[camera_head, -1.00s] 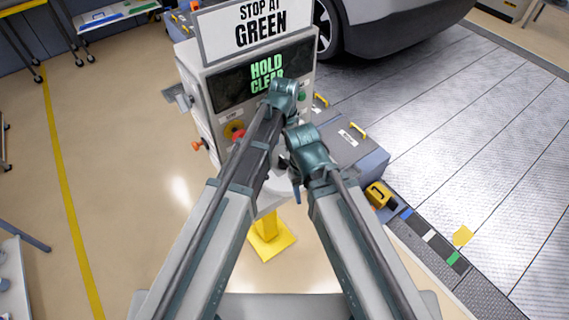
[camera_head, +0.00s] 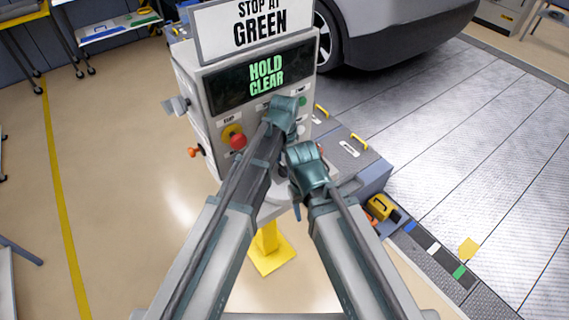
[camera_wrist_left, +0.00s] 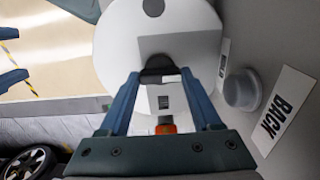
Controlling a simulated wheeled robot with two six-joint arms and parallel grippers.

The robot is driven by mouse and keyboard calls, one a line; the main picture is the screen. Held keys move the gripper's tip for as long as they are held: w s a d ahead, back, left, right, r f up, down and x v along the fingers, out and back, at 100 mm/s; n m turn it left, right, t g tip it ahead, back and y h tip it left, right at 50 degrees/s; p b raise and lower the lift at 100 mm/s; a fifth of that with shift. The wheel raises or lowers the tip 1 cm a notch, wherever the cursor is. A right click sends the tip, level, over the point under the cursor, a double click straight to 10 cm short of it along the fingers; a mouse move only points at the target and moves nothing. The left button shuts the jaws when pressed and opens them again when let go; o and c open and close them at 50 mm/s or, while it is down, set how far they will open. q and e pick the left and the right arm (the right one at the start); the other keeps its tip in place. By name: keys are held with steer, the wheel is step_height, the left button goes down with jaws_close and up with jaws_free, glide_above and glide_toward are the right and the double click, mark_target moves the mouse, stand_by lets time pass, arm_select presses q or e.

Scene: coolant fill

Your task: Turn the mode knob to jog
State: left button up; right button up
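The control console (camera_head: 215,125) stands ahead, its screen (camera_head: 235,88) reading HOLD CLEAR. My left gripper (camera_wrist_left: 160,80) is at the panel front, and its fingertips are hidden behind my wrist in the head view. In the left wrist view its two blue fingers are spread, with a dark knob-like piece (camera_wrist_left: 159,68) between the tips. I cannot tell whether they touch it or whether it is the mode knob; no jog mark is readable. My right gripper (camera_wrist_left: 23,51) shows at the left edge of that view, fingers apart and empty.
A red button (camera_head: 238,141) in a yellow ring and a green button (camera_head: 302,101) are on the panel. A yellow foot (camera_head: 270,258) is below. A car (camera_head: 400,30) stands behind.

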arm_select(q)
jaws_close()
steer(key=m, duration=0.3)
steer(key=shift+m, duration=2.1)
